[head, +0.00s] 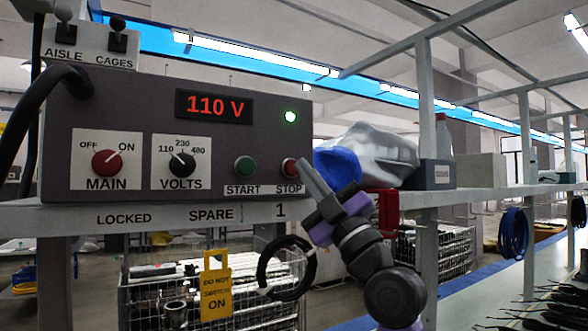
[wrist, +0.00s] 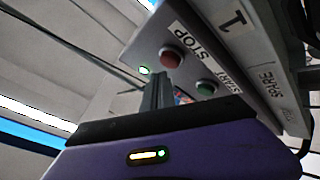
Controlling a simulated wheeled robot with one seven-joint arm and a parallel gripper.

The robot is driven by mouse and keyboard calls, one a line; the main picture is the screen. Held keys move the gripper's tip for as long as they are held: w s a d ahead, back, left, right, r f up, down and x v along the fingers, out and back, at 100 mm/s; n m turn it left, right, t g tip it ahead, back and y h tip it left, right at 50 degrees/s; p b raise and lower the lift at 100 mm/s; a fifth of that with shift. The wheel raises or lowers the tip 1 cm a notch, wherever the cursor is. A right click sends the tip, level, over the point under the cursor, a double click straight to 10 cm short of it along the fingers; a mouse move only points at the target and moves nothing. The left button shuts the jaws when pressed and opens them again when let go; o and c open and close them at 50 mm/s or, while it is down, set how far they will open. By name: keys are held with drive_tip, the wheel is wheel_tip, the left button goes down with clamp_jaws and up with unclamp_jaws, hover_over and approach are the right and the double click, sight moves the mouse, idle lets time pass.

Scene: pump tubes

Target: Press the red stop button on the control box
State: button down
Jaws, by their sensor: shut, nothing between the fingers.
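The dark grey control box (head: 150,105) stands on a shelf, with a red 110 V display and a lit green lamp. Its red stop button (head: 290,166) is at the lower right of the panel, above the STOP label, right of the green START button (head: 245,166). My gripper (head: 302,164) is shut and empty, its fingertips close beside the stop button's right side in the head view. In the wrist view the red button (wrist: 171,58) shows just beyond the shut fingers (wrist: 157,85). I cannot tell whether they touch it.
The red MAIN knob (head: 107,162) points to ON and the VOLTS knob (head: 182,164) toward 110. A black cable coil (head: 287,268) and a yellow tag (head: 215,287) hang below the shelf (head: 75,218). A silver-and-blue bundle (head: 365,155) lies right of the box.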

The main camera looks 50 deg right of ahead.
drive_tip(key=shift+w, duration=0.15)
drive_tip(key=shift+w+d+b, duration=0.15)
drive_tip(key=shift+w+b, duration=0.1)
drive_tip(key=shift+b, duration=0.2)
drive_tip(key=shift+w+d+b, duration=0.2)
drive_tip(key=shift+w+b, duration=0.2)
drive_tip(key=shift+w, duration=0.2)
idle(0.9)
idle(0.3)
drive_tip(key=shift+s+a, duration=0.2)
drive_tip(key=shift+s, duration=0.3)
drive_tip(key=shift+s+a, duration=0.15)
drive_tip(key=shift+s, duration=0.35)
drive_tip(key=shift+s+a, duration=0.25)
drive_tip(key=shift+s, duration=0.55)
drive_tip(key=shift+s+a, duration=0.2)
drive_tip(key=shift+s, duration=0.6)
drive_tip(key=shift+s+a, duration=0.25)
drive_tip(key=shift+s, duration=0.55)
